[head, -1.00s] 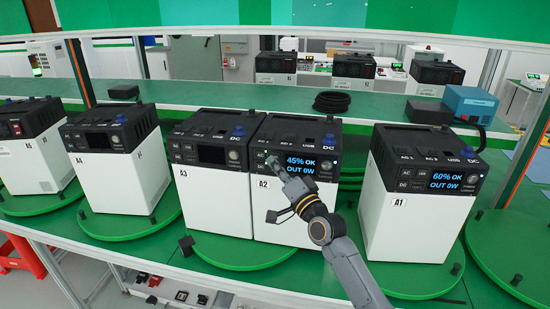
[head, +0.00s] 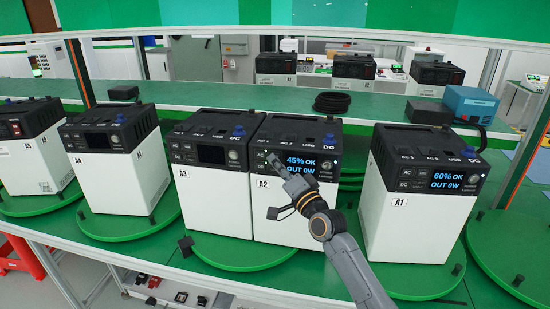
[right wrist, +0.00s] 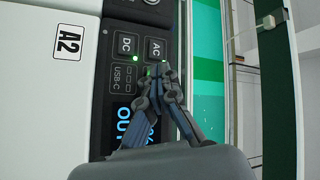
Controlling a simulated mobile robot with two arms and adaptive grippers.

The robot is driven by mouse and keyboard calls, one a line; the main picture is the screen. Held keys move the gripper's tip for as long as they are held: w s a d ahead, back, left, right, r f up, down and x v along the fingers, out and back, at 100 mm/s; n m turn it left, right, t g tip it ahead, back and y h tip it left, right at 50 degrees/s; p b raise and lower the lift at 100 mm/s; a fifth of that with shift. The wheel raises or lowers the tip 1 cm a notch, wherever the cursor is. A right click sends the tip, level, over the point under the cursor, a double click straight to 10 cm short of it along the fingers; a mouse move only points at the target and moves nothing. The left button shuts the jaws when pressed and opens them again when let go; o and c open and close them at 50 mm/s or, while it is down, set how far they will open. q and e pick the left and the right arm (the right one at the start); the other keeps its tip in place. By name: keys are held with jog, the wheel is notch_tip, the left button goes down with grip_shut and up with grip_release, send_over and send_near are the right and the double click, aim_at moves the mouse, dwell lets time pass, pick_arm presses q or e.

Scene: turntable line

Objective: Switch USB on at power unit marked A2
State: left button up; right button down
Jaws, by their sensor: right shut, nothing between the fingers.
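The power unit marked A2 (head: 270,215) is a white box with a black top, standing on a green turntable between A3 and A1. Its screen (head: 303,164) reads 45% OK, OUT 0W. My right gripper (head: 272,160) is shut and empty, its tips at the button panel left of the screen. In the right wrist view the gripper tips (right wrist: 161,70) are at or just before the panel beside the AC button (right wrist: 155,48); contact cannot be told. The DC button (right wrist: 124,43) has a green light, and another shows by AC. The tips hide the panel spot beside AC. My left gripper is not in view.
Unit A3 (head: 212,205) stands close on the left of A2. Unit A1 (head: 405,220) stands apart on the right, its screen reading 60% OK. Unit A4 (head: 112,180) is farther left. A black cable coil (head: 332,102) and a blue box (head: 471,103) lie behind.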

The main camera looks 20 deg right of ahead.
jog(key=shift+w+d, duration=0.1)
jog(key=shift+r, duration=0.1)
dwell(0.3)
jog(key=shift+s+a+p, duration=0.25)
jog(key=shift+s+p, duration=0.05)
jog(key=shift+p, duration=0.1)
jog(key=shift+s+a, duration=0.2)
jog(key=shift+s, duration=0.2)
jog(key=shift+p, duration=0.3)
jog(key=s+a+p, duration=0.1)
jog(key=s, duration=0.1)
jog(key=s+a+p, duration=0.1)
jog(key=s+p, duration=0.1)
jog(key=shift+a, duration=0.4)
